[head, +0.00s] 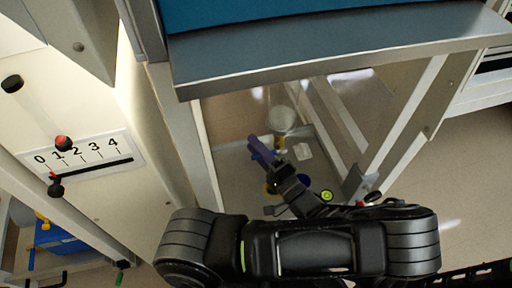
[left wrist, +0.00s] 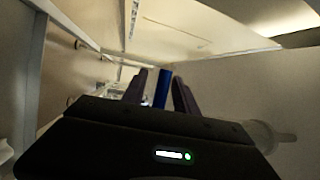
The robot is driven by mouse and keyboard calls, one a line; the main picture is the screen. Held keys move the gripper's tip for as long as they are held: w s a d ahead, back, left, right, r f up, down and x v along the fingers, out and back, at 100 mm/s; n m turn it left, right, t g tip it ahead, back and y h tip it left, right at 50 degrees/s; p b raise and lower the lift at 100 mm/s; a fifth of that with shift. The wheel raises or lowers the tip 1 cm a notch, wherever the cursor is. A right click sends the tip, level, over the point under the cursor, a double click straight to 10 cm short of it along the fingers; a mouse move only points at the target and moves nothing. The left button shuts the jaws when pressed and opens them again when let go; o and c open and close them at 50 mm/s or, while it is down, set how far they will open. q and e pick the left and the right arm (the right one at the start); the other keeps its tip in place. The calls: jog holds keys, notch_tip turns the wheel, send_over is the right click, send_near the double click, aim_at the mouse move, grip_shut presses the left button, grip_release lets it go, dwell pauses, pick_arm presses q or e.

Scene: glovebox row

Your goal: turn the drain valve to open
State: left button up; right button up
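A blue valve handle (left wrist: 163,88) stands between the two fingers of my left gripper (left wrist: 160,92) in the left wrist view. A gap shows between the handle and the left finger; the right finger is close beside it, and I cannot tell whether they touch. In the head view my left gripper (head: 262,150) reaches under the bench, with a bit of blue showing at its fingers. The valve body is mostly hidden by the gripper. My right gripper is not in view.
The bench's metal edge (head: 340,64) hangs over the gripper. White frame legs (head: 410,120) stand at the right. A cream panel with a 0 to 4 scale (head: 85,155) is at the left. A grey tray (head: 232,165) lies beneath the vessel.

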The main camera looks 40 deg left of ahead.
pick_arm(q)
jog(key=shift+c, duration=0.4)
grip_shut()
dwell(1.0)
